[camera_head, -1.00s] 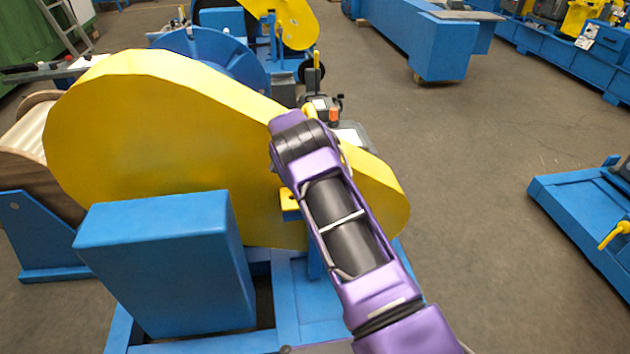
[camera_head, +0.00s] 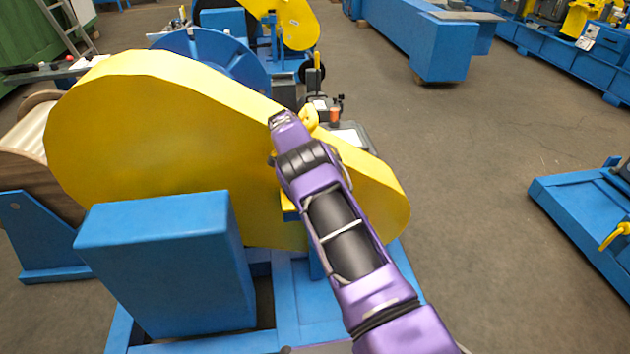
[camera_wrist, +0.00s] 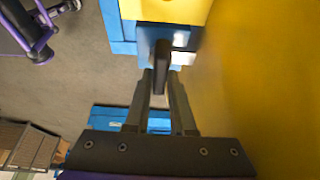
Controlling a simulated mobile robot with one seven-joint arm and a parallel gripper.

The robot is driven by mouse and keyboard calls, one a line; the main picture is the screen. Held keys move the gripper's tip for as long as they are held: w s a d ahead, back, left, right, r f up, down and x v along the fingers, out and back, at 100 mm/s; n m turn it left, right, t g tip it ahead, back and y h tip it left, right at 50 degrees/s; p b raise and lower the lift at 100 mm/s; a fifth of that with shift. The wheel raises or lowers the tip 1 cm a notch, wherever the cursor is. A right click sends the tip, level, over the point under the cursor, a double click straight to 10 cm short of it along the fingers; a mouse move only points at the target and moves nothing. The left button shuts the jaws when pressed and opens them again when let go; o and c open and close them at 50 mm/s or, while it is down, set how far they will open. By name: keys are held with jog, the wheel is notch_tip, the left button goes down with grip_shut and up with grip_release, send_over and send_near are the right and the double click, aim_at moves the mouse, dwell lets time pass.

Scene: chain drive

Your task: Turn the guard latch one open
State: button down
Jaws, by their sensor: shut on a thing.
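The large yellow guard (camera_head: 160,150) stands over the blue machine frame in the head view. It also fills the right side of the wrist view (camera_wrist: 255,90). In the wrist view a dark upright lever, the guard latch (camera_wrist: 161,62), stands in front of a blue-grey plate. My gripper (camera_wrist: 161,78) has its two fingers close on either side of this lever and is shut on it. In the head view my purple arm reaches over the guard's right part and hides the gripper and the latch. The exact angle of the latch is hard to tell.
A blue box-shaped housing (camera_head: 165,265) stands in front of the guard. A wooden spool (camera_head: 45,150) is at the left. A blue frame with a yellow handle (camera_head: 613,236) lies at the right. The floor between is clear.

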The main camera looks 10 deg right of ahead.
jog(key=c, duration=0.8)
grip_release()
jog(key=shift+o, duration=0.2)
jog(key=p+v, duration=0.2)
jog(key=v, duration=1.5)
jog(key=shift+a+r, duration=0.15)
